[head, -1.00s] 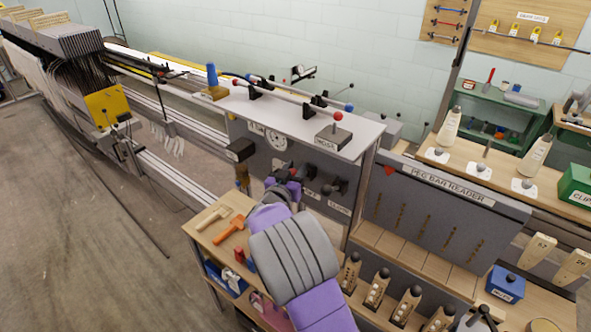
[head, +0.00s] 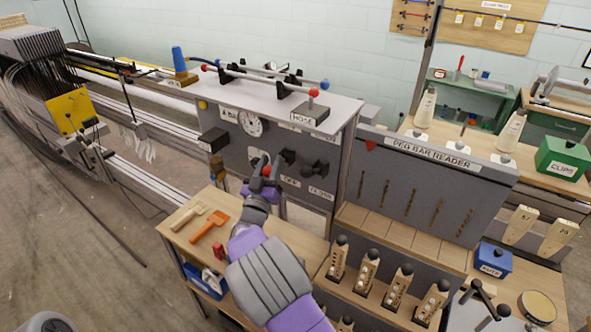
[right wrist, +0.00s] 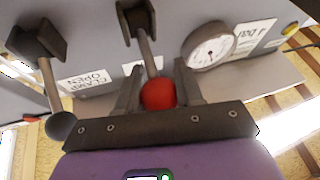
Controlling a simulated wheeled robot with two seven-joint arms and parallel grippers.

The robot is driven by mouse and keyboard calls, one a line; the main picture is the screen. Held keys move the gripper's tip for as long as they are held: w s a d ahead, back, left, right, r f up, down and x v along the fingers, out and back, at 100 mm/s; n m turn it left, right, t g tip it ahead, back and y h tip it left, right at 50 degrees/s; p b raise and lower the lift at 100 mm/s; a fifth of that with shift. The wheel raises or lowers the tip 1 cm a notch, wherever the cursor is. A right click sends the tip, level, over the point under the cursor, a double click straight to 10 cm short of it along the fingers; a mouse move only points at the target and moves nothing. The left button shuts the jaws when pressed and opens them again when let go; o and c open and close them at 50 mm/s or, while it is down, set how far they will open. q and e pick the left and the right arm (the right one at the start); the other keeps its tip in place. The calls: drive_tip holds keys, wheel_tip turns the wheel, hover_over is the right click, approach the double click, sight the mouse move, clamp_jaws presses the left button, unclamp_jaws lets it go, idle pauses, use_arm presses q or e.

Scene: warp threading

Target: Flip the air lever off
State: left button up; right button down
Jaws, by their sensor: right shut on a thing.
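The air lever's red ball knob (right wrist: 158,93) shows in the right wrist view, on a stem from a dark block on the grey panel. My right gripper (right wrist: 158,86) is shut around this knob, one finger on each side. In the head view my right gripper (head: 264,168) is at the panel front, below the round gauge (head: 250,123), and mostly hides the lever. The gauge (right wrist: 208,46) also shows beside the lever in the wrist view. My left gripper is not in view.
A second lever with a dark ball (right wrist: 61,126) stands close beside my gripper, by a clamp label. A wooden bench (head: 180,232) with an orange tool (head: 208,226) lies below. The peg bar reader (head: 420,185) stands to the right.

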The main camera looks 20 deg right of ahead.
wheel_tip(320, 180, down, 2)
drive_tip(key=shift+s+a+f+b, duration=0.1)
drive_tip(key=shift+b, duration=0.4)
drive_tip(key=shift+f+b, duration=0.45)
drive_tip(key=shift+f, duration=0.2)
drive_tip(key=shift+a+y, duration=0.1)
drive_tip(key=shift+y, duration=0.2)
drive_tip(key=c, duration=0.8)
unclamp_jaws()
drive_tip(key=shift+o, duration=0.2)
drive_tip(key=shift+r, duration=0.15)
drive_tip(key=v, duration=0.7)
drive_tip(key=shift+p, duration=0.4)
drive_tip(key=shift+s+a, duration=0.1)
drive_tip(key=shift+s, duration=0.05)
